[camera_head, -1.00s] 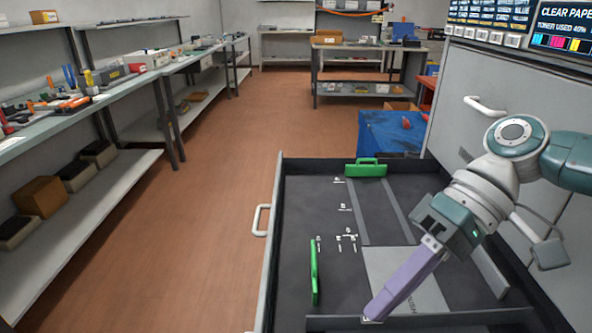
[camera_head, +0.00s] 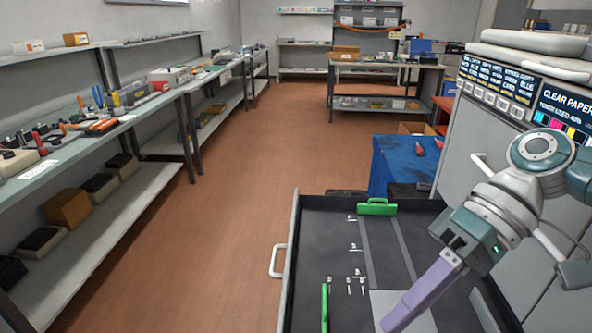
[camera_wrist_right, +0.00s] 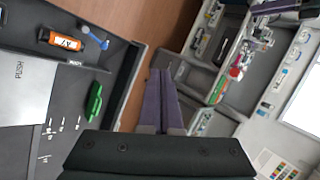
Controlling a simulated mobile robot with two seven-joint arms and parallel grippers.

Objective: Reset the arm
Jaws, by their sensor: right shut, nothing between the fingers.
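My right gripper (camera_head: 390,324) has long purple fingers lying together, shut and empty. In the head view its arm comes in from the right and the fingers point down-left above the open dark drawer (camera_head: 325,225). The wrist view shows the same two fingers (camera_wrist_right: 160,72) side by side, with nothing visible between them. My left gripper is not in view.
The drawer holds green handles (camera_head: 376,207) and small white parts (camera_head: 357,273). The wrist view shows an orange labelled item (camera_wrist_right: 62,40) and a blue item (camera_wrist_right: 93,37) there. A printer cabinet (camera_head: 470,140) stands right; shelves (camera_head: 110,215) line the left. The floor between is clear.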

